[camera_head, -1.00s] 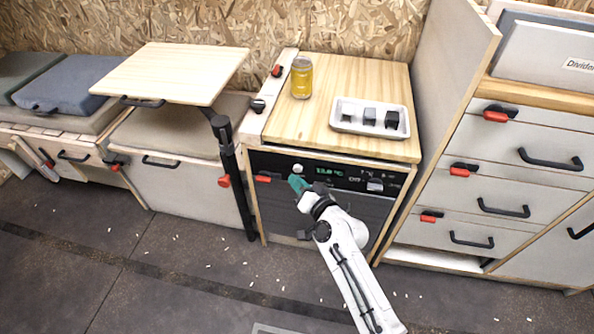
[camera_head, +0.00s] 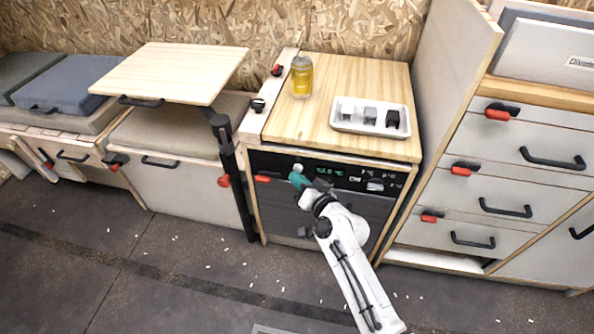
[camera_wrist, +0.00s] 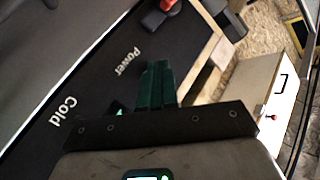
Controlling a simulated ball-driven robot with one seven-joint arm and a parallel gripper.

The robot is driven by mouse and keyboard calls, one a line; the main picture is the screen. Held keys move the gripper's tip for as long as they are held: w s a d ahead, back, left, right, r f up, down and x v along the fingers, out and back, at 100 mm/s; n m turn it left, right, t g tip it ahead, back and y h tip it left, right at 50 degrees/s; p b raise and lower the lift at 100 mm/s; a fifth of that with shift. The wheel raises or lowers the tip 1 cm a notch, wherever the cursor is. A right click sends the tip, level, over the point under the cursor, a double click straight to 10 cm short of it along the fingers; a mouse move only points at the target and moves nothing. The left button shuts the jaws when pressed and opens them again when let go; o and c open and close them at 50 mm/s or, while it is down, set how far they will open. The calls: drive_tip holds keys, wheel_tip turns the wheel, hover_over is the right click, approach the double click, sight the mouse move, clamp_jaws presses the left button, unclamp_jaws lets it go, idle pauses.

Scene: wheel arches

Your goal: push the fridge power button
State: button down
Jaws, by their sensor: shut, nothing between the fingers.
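The fridge (camera_head: 340,210) has a dark front under a wooden top. Its black control panel (camera_head: 345,172) carries a lit green display. A round white button (camera_head: 298,167) is at the panel's left part. My gripper (camera_head: 296,176) is shut and empty, its teal fingertips just below this button; I cannot tell whether they touch it. In the wrist view the shut teal fingers (camera_wrist: 156,82) point at the dark panel, close to the "Power" label (camera_wrist: 128,61). The "Cold" label (camera_wrist: 63,113) is farther left. The button is not visible there, probably behind the fingers.
A yellow can (camera_head: 301,77) and a white tray (camera_head: 370,117) with small cups stand on the fridge top. A red-and-black latch (camera_head: 266,178) sits left of the button. Drawers (camera_head: 490,190) are at right, and a black post (camera_head: 234,180) is at left. The floor in front is open.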

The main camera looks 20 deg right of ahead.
drive_tip(key=shift+w+d+b, duration=0.25)
drive_tip(key=shift+w+b, duration=0.05)
drive_tip(key=shift+w, duration=0.05)
idle(0.4)
drive_tip(key=shift+s+a+p, duration=0.5)
drive_tip(key=shift+s, duration=0.2)
drive_tip(key=s+a+p, duration=0.3)
drive_tip(key=s, duration=0.2)
drive_tip(key=shift+a+p, duration=0.25)
drive_tip(key=shift+p, duration=0.15)
drive_tip(key=c, duration=1.8)
unclamp_jaws()
drive_tip(key=shift+c, duration=0.2)
